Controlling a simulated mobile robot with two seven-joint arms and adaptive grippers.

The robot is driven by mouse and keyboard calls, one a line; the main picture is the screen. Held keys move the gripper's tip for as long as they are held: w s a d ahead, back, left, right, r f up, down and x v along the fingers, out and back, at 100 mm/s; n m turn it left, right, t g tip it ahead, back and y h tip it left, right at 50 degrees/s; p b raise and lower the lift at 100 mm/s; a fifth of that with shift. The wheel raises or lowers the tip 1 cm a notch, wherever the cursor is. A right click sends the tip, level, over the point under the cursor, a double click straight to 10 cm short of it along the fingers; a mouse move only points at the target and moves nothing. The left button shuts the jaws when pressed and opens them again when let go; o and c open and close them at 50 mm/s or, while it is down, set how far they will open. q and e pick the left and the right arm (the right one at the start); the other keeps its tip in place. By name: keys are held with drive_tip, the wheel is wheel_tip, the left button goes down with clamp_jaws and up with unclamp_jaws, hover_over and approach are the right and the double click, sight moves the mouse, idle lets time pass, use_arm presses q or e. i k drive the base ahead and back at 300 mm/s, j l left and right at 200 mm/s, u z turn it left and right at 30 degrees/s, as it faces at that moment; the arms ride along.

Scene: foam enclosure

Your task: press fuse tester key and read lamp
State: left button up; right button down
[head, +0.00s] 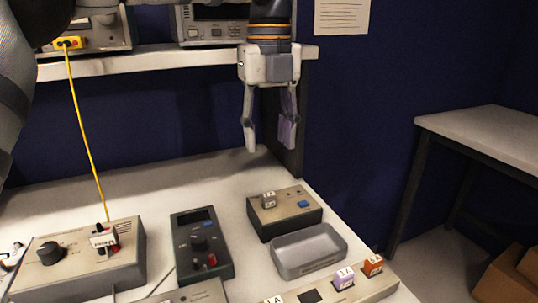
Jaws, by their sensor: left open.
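A grey box that looks like the fuse tester (280,210) sits on the bench right of centre. It has a blue key (304,204) on its top. A small pale labelled block, likely a fuse (268,199), stands upright on its left part. Small dark spots lie behind the key; I cannot tell which is the lamp or whether it is lit. My left gripper (269,148) points down, open, above and behind the tester, apart from it. Its right finger has a purplish face. My right gripper is not in view.
An empty grey tray (307,254) sits in front of the tester. Labelled purple (344,278) and orange (373,265) blocks stand in a strip at the front. A dark meter (201,245) stands left. A yellow lead (85,130) hangs from the shelf (150,62).

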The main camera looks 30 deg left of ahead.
sight(302, 203)
drive_tip(key=k+l, duration=0.45)
drive_tip(key=k, duration=0.15)
drive_tip(key=k+l, duration=0.4)
drive_tip(key=k, duration=0.2)
drive_tip(key=k+l, duration=0.45)
drive_tip(key=k, duration=0.15)
